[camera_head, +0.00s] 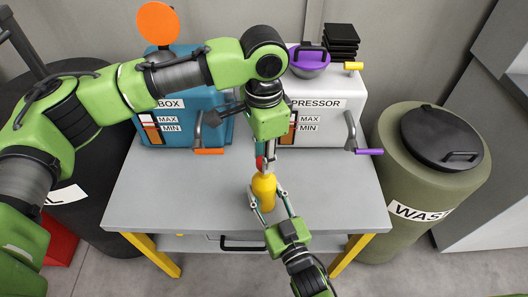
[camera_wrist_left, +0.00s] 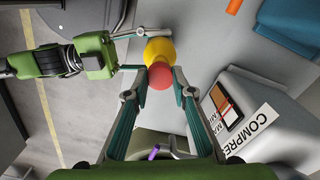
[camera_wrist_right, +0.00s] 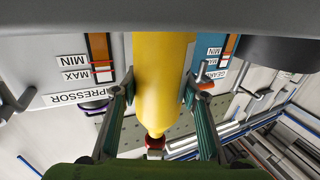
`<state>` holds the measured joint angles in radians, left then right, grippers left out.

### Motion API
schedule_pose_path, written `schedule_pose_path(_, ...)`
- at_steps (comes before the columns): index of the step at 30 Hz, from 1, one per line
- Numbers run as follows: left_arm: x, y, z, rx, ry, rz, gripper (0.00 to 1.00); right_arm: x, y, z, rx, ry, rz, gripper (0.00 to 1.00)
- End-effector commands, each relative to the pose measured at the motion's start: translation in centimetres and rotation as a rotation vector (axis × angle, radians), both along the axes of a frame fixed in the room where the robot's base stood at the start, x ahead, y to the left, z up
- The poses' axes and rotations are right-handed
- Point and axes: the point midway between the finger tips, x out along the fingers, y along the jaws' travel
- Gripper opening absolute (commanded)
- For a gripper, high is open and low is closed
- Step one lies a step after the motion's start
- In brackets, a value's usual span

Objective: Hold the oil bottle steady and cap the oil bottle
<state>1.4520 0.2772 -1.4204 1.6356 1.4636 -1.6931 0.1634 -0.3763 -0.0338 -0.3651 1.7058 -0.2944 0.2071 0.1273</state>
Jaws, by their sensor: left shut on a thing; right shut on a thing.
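The yellow oil bottle (camera_head: 263,192) stands upright near the front middle of the grey table. My right gripper (camera_head: 267,197) is shut on its body from the front; the right wrist view shows the bottle (camera_wrist_right: 163,85) between both fingers. The red cap (camera_head: 260,163) is at the bottle's mouth. My left gripper (camera_head: 266,160) points down from above and is shut on the cap, which shows between its fingertips in the left wrist view (camera_wrist_left: 160,75). The cap (camera_wrist_right: 155,143) lines up with the neck in the right wrist view; I cannot tell whether it is fully seated.
A blue gearbox (camera_head: 188,92) and a white compressor (camera_head: 341,100) stand at the table's (camera_head: 340,200) back. A purple funnel-like bowl (camera_head: 309,68) sits on the compressor. A green waste barrel (camera_head: 398,165) stands at the right. The table is clear on both sides of the bottle.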

Motion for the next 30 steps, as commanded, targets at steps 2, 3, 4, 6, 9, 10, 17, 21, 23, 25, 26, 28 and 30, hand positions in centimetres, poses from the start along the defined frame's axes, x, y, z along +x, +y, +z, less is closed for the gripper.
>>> schedule_pose_path(2,0.0,0.0,0.0,0.0,0.0,0.0,0.14,0.0,0.0,0.0,0.0,0.0,0.0,0.01)
schedule_pose_path(3,0.0,0.0,0.0,0.0,0.0,0.0,0.14,0.0,0.0,0.0,0.0,0.0,0.0,0.01)
schedule_pose_path(4,0.0,0.0,0.0,0.0,0.0,0.0,0.14,0.0,0.0,0.0,0.0,0.0,0.0,0.01)
schedule_pose_path(6,0.0,0.0,0.0,0.0,0.0,0.0,0.14,0.0,0.0,0.0,0.0,0.0,0.0,0.01)
schedule_pose_path(9,0.0,0.0,0.0,0.0,0.0,0.0,0.14,0.0,0.0,0.0,-0.001,0.0,0.0,0.01)
schedule_pose_path(10,0.0,0.0,0.0,0.0,0.0,0.0,0.14,0.0,0.0,0.0,-0.001,0.0,0.0,0.01)
schedule_pose_path(17,0.0,0.0,-0.7,0.001,0.001,0.0,0.14,0.0,0.0,0.0,-0.001,0.0,0.0,0.01)
schedule_pose_path(21,-0.1,0.0,-1.5,0.0,0.001,-0.001,0.14,0.0,0.0,0.0,0.0,0.0,0.0,0.01)
schedule_pose_path(23,0.0,0.0,-1.7,0.0,0.001,-0.001,0.14,0.0,0.0,0.0,0.0,0.0,0.0,0.01)
schedule_pose_path(25,0.0,0.0,-1.8,0.0,0.0,-0.001,0.14,0.0,0.0,0.0,0.0,0.0,0.0,0.01)
schedule_pose_path(26,0.0,0.0,-1.8,0.0,0.0,-0.001,0.14,0.0,0.0,0.0,0.0,0.0,0.0,0.01)
schedule_pose_path(28,0.0,0.0,-1.8,0.0,-0.001,-0.001,0.14,0.0,0.0,0.0,0.0,0.0,0.0,0.01)
schedule_pose_path(30,0.0,0.0,-1.8,0.0,0.0,-0.001,0.14,0.0,0.0,0.0,0.0,0.0,0.0,0.01)
